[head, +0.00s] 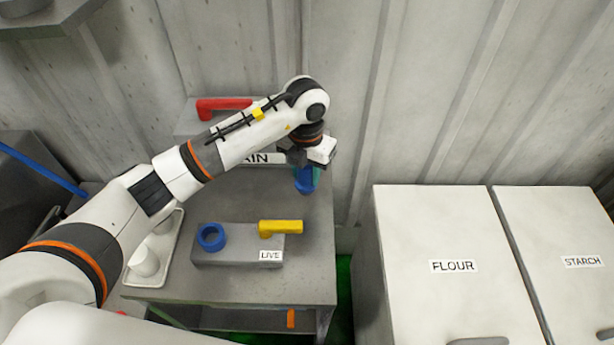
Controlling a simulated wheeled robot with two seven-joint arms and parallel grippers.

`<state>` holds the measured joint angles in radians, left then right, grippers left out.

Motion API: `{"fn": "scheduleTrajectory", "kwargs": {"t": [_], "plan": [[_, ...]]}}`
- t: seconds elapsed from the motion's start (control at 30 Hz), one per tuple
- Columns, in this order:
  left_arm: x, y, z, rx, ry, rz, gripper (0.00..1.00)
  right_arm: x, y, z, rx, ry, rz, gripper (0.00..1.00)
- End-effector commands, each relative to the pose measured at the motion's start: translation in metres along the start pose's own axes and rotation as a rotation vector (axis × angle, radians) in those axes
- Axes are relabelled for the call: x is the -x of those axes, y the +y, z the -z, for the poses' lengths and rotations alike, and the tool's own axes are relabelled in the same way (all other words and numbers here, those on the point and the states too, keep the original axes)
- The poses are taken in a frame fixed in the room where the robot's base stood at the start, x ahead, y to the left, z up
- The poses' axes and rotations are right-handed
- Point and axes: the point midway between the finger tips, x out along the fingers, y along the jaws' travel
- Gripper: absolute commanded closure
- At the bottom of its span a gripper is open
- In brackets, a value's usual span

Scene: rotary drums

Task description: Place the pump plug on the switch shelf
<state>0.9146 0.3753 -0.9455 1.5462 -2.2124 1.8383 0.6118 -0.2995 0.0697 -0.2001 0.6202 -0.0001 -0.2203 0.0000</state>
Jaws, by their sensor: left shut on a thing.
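My left arm reaches in from the left over a grey table (312,230), which may be the switch shelf. My left gripper (308,165) is near the table's far right part, beside a partly covered sign ending in "AIN". It is shut on a small blue thing (305,182), probably the pump plug, with some teal beside it. My arm and gripper hide part of it. I cannot tell whether it touches the table top. My right gripper is not in view.
A grey box (225,252) marked LIVE carries a blue ring (211,237) and a yellow handle (280,227). A red handle (222,107) is behind. A white tray (150,284) holds white cups. Flour (450,220) and starch (560,220) bins stand right.

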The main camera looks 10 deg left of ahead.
Motion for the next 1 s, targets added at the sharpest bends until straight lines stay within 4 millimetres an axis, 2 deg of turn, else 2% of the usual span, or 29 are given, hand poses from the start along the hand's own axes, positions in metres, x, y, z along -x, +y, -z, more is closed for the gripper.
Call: {"fn": "scheduleTrajectory", "kwargs": {"t": [0.2,0.57,0.6,0.7,1.0], "plan": [[-0.028,0.001,-0.001,-0.001,-0.003,0.000,0.87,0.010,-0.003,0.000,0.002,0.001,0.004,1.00],[-0.035,0.000,-0.001,-0.001,0.000,0.001,0.87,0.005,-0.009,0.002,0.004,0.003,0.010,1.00],[-0.034,0.000,-0.001,-0.001,0.000,0.001,0.58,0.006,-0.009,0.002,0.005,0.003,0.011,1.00],[-0.034,0.000,-0.001,-0.001,-0.001,0.001,0.41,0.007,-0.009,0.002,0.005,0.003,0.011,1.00],[-0.032,0.000,-0.001,-0.001,-0.001,0.000,0.41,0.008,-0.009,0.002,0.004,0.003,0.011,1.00]]}}
